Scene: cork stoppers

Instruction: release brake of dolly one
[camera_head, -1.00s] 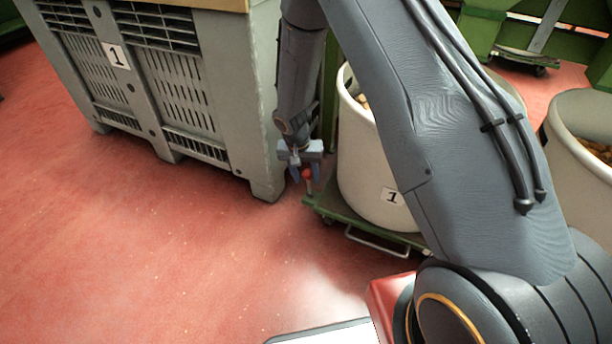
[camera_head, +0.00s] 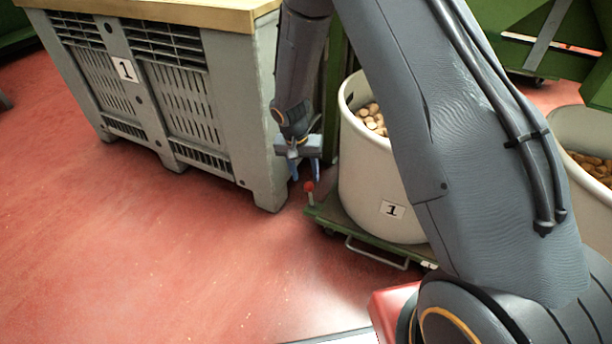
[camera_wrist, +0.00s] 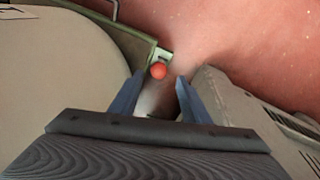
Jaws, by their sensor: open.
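Dolly one is a low green platform (camera_head: 345,222) on casters with a wire handle at its front. It bears a cream tub (camera_head: 365,190) with a "1" label. The brake lever, with a red ball knob (camera_head: 309,186), stands upright at the dolly's left corner. My gripper (camera_head: 305,176) is open just above the knob, pointing down, and looks empty. In the wrist view the red knob (camera_wrist: 158,71) shows near the fingertips, closer to the left finger. My gripper (camera_wrist: 160,80) has its two blue fingers spread apart there.
A grey slatted crate (camera_head: 190,95) with a "1" label and wooden top stands close to the left of the knob. A second cream tub (camera_head: 590,130) with corks is at the right. Red floor in front is clear.

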